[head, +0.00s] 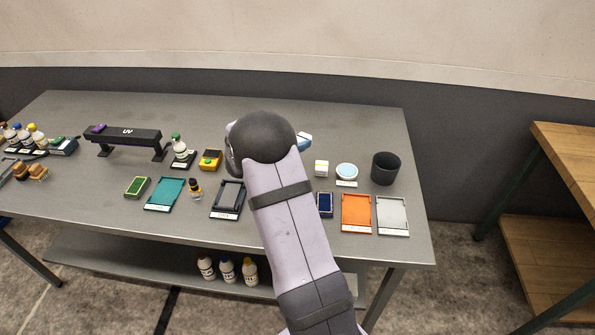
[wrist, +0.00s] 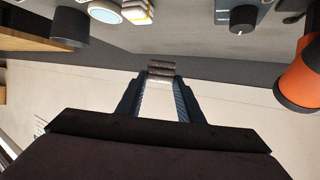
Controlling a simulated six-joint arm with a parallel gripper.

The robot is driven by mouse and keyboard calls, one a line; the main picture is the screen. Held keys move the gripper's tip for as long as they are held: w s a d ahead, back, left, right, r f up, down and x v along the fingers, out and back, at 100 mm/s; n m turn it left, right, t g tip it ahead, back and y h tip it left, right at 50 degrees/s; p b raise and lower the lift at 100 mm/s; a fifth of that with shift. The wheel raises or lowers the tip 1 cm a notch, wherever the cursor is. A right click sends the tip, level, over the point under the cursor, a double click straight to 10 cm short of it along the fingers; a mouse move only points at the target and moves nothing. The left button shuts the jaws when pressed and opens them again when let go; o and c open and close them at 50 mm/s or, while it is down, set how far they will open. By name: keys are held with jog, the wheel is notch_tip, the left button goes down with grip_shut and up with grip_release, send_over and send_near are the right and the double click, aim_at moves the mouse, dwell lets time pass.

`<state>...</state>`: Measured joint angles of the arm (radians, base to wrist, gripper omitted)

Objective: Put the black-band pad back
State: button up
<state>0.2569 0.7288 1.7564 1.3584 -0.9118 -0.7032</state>
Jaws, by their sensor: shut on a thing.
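My gripper (wrist: 161,82) is shut on a small pale grey pad with a dark band, which looks like the black-band pad (wrist: 161,68). In the wrist view it sits between the two fingertips, apart from the tabletop things at the top of the picture. In the head view my arm hides the gripper and the pad. A white block with a yellow band (head: 321,168) stands on the table right of my arm; it also shows at the top of the wrist view (wrist: 138,10).
Right of my arm are a round white-blue dish (head: 346,171), a dark cup (head: 385,168), a blue pad (head: 325,204), an orange tray (head: 356,212) and a pale tray (head: 392,215). A dark tray (head: 228,199), teal tray (head: 165,194) and UV lamp (head: 124,135) lie left. An orange-black object (wrist: 298,75) shows in the wrist view.

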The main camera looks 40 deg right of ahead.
jog(key=shift+n+t, duration=0.3)
jog(key=shift+t, duration=0.2)
jog(key=shift+w+a+f+p, duration=0.15)
jog(key=shift+w+f+p, duration=0.1)
jog(key=shift+f, duration=1.55)
jog(key=shift+w+a+f+p, duration=0.1)
jog(key=shift+f+p, duration=0.2)
jog(key=shift+f, duration=1.55)
jog(key=shift+w+a+f+p, duration=0.15)
jog(key=shift+w+f+p, duration=0.1)
jog(key=shift+f, duration=1.55)
jog(key=shift+f, duration=0.1)
jog(key=shift+f, duration=0.15)
jog(key=o, duration=0.7)
jog(key=shift+o, duration=0.2)
